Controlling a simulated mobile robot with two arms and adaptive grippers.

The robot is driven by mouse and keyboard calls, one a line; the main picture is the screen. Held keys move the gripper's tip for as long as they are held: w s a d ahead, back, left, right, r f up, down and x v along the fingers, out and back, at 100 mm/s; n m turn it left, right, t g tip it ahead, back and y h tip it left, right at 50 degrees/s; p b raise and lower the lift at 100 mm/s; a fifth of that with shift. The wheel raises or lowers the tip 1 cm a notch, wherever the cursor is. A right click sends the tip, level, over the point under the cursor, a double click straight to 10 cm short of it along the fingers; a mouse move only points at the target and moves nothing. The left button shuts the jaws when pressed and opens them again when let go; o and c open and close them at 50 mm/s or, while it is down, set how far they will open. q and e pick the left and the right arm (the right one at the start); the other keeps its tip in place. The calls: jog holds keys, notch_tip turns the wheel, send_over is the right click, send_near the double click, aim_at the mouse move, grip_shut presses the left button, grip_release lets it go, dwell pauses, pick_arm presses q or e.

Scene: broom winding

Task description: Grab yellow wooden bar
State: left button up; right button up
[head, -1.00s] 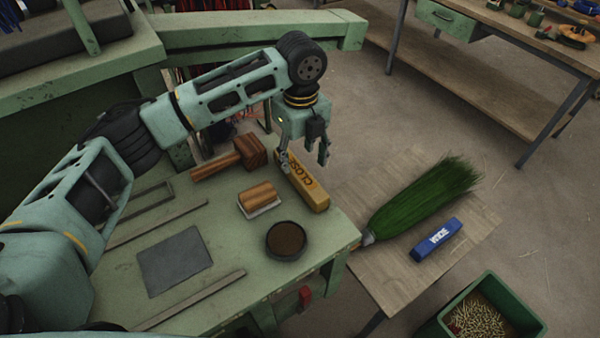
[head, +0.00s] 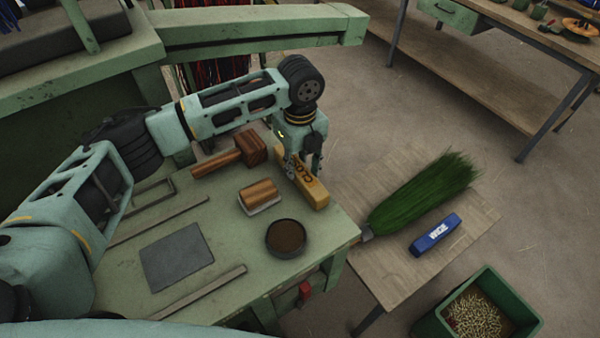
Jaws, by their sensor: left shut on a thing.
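The yellow wooden bar (head: 315,192) with dark letters lies at the far right edge of the green workbench, partly hidden by my gripper. My left gripper (head: 302,170) points down over the bar's upper part and is shut on it, with a finger on each side. The bar appears to rest on the bench top still. My right gripper does not show.
A wooden mallet (head: 250,148), a wood-backed brush (head: 260,193) and a dark round bowl (head: 286,237) sit close to the bar. A lower side table (head: 385,275) holds a green broom head (head: 425,195) and a blue bar (head: 435,234). A green crate (head: 425,322) stands at lower right.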

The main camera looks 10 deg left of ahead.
pick_arm(q)
grip_shut()
jog(key=shift+r, duration=0.1)
